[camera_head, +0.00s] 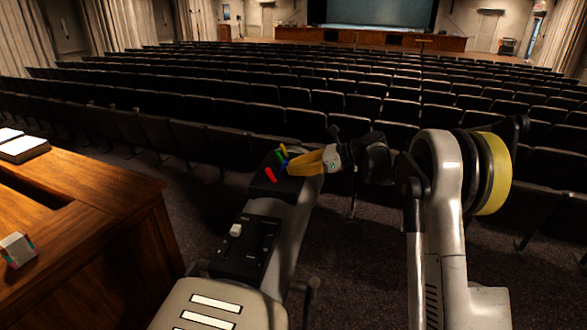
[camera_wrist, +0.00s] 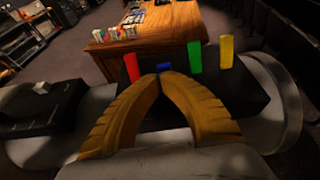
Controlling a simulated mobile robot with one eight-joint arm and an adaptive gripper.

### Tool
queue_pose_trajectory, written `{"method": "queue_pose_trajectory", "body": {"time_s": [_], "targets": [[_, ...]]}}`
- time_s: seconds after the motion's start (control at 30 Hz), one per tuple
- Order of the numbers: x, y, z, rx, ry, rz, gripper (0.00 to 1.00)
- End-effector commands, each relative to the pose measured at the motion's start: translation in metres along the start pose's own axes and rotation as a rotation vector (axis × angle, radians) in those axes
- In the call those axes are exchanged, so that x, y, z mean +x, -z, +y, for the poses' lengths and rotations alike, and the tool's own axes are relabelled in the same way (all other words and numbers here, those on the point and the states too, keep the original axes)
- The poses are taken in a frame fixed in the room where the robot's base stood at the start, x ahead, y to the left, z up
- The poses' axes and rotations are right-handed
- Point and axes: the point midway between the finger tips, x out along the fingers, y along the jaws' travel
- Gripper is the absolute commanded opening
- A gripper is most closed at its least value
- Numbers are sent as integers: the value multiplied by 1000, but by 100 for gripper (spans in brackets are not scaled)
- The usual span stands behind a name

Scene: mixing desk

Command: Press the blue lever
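The blue lever (camera_wrist: 163,67) shows just beyond my fingertips in the wrist view, mostly hidden behind them. It also shows as a thin blue piece in the head view (camera_head: 283,164). It is on a black box (camera_head: 264,184) with a red lever (camera_wrist: 132,66), a green lever (camera_wrist: 195,57) and a yellow lever (camera_wrist: 227,52). My gripper (camera_wrist: 160,76) has orange-yellow fingers whose tips come together, with nothing seen held between them. In the head view my gripper reaches the box from the right. I cannot tell whether the tips touch the blue lever.
A black panel with a pale lever (camera_head: 235,230) is nearer me on the same grey surface. Rows of dark seats (camera_head: 300,95) fill the area behind.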

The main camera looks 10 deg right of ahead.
Motion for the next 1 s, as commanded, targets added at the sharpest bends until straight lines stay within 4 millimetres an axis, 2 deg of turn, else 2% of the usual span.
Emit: {"method": "queue_pose_trajectory", "body": {"time_s": [0.73, 1.0], "targets": [[3, -9, 0, 0, -1, 149, 0], [7, -19, 1, -2, -2, 302, 0]]}}
